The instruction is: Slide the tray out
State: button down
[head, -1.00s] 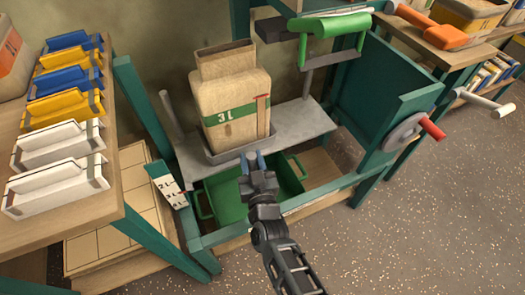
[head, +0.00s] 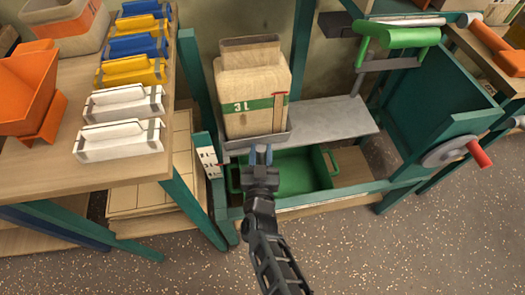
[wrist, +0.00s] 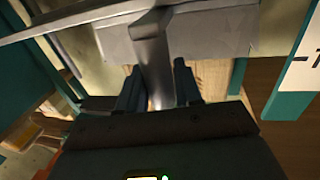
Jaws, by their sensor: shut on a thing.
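A shallow grey tray (head: 286,139) sits on the grey metal shelf (head: 335,119) of the teal frame. A tan box-shaped container (head: 252,98) with a green band marked "3 L" stands upright in it. My gripper (head: 260,153) is at the tray's front edge, low on the side facing me. In the wrist view my gripper (wrist: 158,88) has its two dark fingers on either side of a grey metal handle (wrist: 152,55), shut on it. In the head view the fingers hide the handle.
A green bin (head: 295,170) lies below the shelf. A white marked scale (head: 208,160) is left of it. A red-handled crank wheel (head: 452,152) is at right. Floor in front is clear.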

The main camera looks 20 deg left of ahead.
jog(key=shift+s+a, duration=0.2)
jog(key=shift+a, duration=0.1)
jog(key=c, duration=0.9)
grip_release()
jog(key=shift+p+v, duration=1.25)
jog(key=shift+v, duration=2.6)
jog(key=shift+d, duration=0.1)
